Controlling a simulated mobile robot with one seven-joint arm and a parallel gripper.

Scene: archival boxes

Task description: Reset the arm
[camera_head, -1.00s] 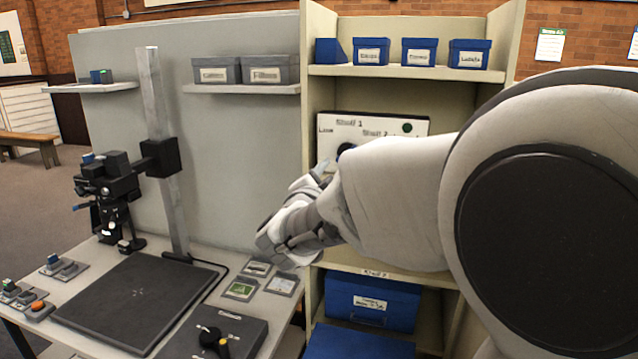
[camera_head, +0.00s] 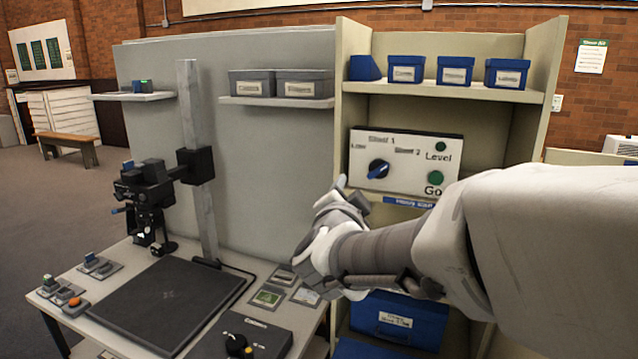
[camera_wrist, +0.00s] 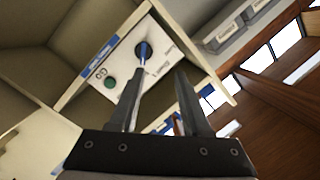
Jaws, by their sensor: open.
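My gripper (camera_wrist: 160,100) shows in the wrist view with its two fingers apart and nothing between them. Beyond the fingers is a white control panel (camera_wrist: 150,75) with a blue knob (camera_wrist: 143,50) and a green button (camera_wrist: 110,83). In the head view my arm reaches in from the right, and the wrist (camera_head: 325,235) hangs in front of the shelf unit, below and left of the panel (camera_head: 405,150). The fingertips are largely hidden there. The panel's blue knob (camera_head: 378,170) and green Go button (camera_head: 435,178) are uncovered.
Blue boxes (camera_head: 457,71) line the upper shelf, and a larger blue box (camera_head: 400,318) sits below my arm. The table at left holds a copy stand (camera_head: 195,150), a dark baseboard (camera_head: 165,300) and a control box (camera_head: 243,340). Grey boxes (camera_head: 303,88) sit on a wall shelf.

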